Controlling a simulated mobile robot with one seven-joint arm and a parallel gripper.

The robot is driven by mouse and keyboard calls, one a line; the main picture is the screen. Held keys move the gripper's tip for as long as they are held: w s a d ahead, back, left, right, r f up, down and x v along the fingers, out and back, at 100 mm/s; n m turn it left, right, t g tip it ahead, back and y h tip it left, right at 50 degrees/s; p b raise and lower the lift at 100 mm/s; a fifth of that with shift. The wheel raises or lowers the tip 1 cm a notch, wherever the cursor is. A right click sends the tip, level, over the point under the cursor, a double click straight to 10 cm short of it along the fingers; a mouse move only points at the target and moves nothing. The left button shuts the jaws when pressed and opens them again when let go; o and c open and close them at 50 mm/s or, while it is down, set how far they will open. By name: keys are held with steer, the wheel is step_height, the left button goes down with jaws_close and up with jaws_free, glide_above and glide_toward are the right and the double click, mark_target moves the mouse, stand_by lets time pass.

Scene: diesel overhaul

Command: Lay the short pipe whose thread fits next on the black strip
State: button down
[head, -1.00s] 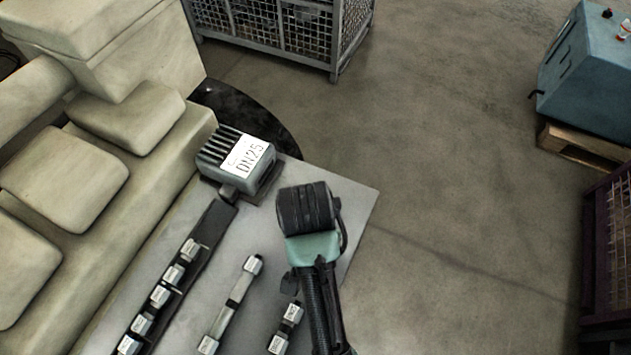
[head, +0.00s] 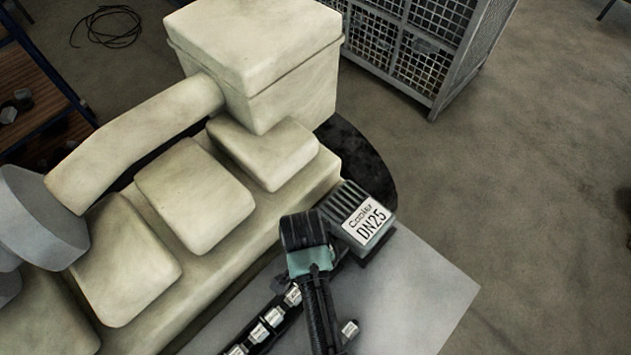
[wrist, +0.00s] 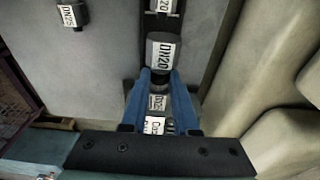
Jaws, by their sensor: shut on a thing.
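My gripper (wrist: 163,78) is shut on a short pipe (wrist: 162,54), between its two blue fingers in the wrist view. The pipe's near end is grey with a white DN20 label; its other end is partly hidden. In the head view my gripper is over the cooler end of the black strip (head: 281,324), its fingers and the pipe hidden beneath it. The strip also shows in the wrist view (wrist: 150,28), with another DN20 end (wrist: 166,6) on it. I cannot tell whether the held pipe touches the strip. The cooler (head: 365,218), labelled DN25, stands at the strip's far end.
A pipe end (head: 349,328) lies on the grey table right of my arm; a DN25 end (wrist: 71,14) shows in the wrist view. The pale engine block (head: 195,195) rises along the strip's left. The table's right part (head: 425,290) is clear. A mesh cage (head: 420,50) stands behind.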

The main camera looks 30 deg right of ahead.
steer(key=shift+s+f+b, duration=0.2)
steer(key=shift+f+b, duration=0.4)
steer(key=shift+b, duration=0.05)
step_height(320, 180, down, 3)
steer(key=b, duration=0.3)
steer(key=shift+f+b, duration=0.15)
steer(key=shift+b, duration=0.15)
steer(key=shift+w+f+b, duration=0.1)
steer(key=shift+f+b, duration=0.5)
steer(key=shift+f, duration=0.8)
steer(key=shift+f, duration=0.15)
steer(key=c, duration=0.6)
jaws_free()
steer(key=r, duration=0.4)
steer(key=a+r, duration=0.1)
steer(key=r, duration=0.8)
steer(key=shift+s+a, duration=0.25)
steer(key=shift+s, duration=0.05)
